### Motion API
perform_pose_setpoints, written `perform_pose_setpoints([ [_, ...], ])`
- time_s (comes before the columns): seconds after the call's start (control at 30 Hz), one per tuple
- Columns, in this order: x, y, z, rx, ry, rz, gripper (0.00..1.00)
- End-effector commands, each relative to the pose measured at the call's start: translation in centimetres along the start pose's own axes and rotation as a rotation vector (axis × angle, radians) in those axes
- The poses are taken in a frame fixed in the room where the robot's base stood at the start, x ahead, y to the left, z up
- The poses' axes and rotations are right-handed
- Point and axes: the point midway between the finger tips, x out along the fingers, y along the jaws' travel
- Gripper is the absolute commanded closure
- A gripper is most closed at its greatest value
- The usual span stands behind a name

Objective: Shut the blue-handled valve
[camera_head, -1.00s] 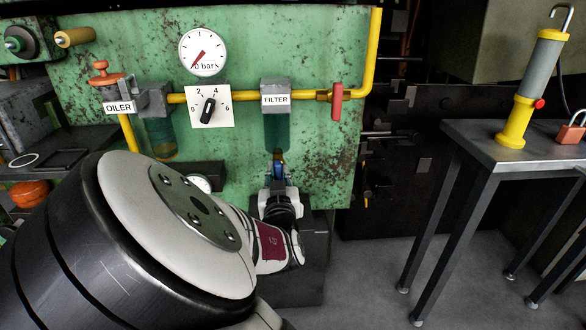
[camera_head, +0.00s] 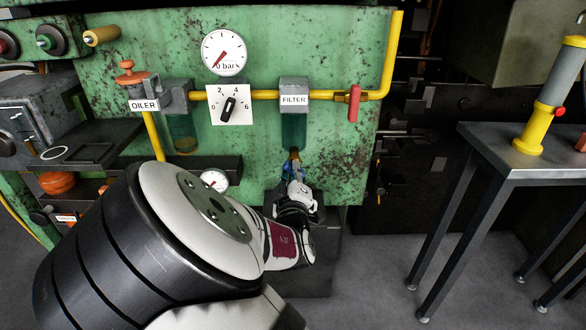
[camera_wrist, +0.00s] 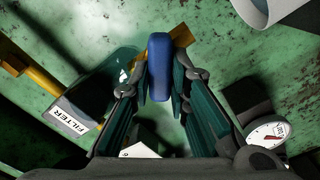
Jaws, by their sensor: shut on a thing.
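The blue handle (camera_wrist: 159,68) of the valve sits between the two fingers of my gripper (camera_wrist: 162,92) in the wrist view. The fingers are closed in on its sides. In the head view my gripper (camera_head: 293,177) is below the FILTER bowl (camera_head: 293,130), tilted to one side. A bit of the blue handle (camera_head: 287,170) shows there beside a small brass part (camera_head: 294,154) under the bowl. The rest of the valve is hidden by the gripper, so the handle's exact angle is hard to tell.
A red-handled valve (camera_head: 354,103) is on the yellow pipe to the right. A small gauge (camera_head: 214,181) is left of my gripper. An oiler (camera_head: 144,104), a dial (camera_head: 229,104) and a large gauge (camera_head: 224,53) are on the green panel. A metal table (camera_head: 510,160) stands at right.

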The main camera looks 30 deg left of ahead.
Motion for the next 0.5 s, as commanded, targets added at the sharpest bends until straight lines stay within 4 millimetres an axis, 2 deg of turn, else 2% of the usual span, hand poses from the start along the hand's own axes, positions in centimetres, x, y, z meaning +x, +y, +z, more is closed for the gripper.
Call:
perform_pose_setpoints([
  [0.5,-0.08,-0.36,0.03,-0.454,0.0,-0.004,1.0],
])
